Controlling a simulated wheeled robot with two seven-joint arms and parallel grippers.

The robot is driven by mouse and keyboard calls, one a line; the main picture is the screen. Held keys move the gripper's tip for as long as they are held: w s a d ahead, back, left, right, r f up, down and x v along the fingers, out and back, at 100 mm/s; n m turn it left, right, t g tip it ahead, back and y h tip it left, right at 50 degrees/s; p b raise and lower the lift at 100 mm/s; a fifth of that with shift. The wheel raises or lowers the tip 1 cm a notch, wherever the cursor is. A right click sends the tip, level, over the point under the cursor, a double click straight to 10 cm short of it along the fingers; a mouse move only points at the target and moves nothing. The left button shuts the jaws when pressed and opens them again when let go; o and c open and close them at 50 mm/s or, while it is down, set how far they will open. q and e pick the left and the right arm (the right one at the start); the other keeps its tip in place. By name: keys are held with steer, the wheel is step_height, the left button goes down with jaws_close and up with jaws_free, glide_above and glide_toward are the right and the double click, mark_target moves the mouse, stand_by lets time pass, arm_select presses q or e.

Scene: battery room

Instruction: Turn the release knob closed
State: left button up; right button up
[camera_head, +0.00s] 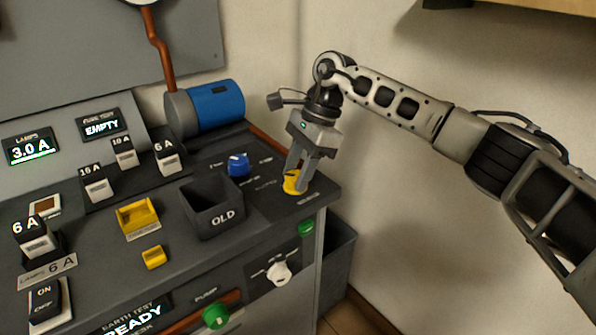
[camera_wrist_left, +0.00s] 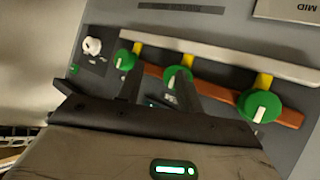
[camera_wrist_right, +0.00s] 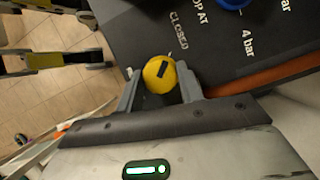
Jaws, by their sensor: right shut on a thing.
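The yellow release knob (camera_head: 291,184) sits at the right end of the dark panel top. In the right wrist view the knob (camera_wrist_right: 159,75) is round with a black pointer mark, tilted toward the upper right. The printed word CLOSED (camera_wrist_right: 180,31) lies just beyond it. My right gripper (camera_head: 297,181) comes down from above with its fingers on either side of the knob, shut on it; the fingers also show in the right wrist view (camera_wrist_right: 160,88). My left gripper (camera_wrist_left: 157,90) is open and empty in front of the panel's green knobs, outside the head view.
Green knobs (camera_wrist_left: 178,79) and a white knob (camera_wrist_left: 92,46) are on the front face. A blue cylinder (camera_head: 216,104) lies behind. Wall and floor are right of the panel.

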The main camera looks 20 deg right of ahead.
stand_by(0.4)
steer(key=o, duration=1)
steer(key=shift+r, duration=0.1)
steer(key=v, duration=1.2)
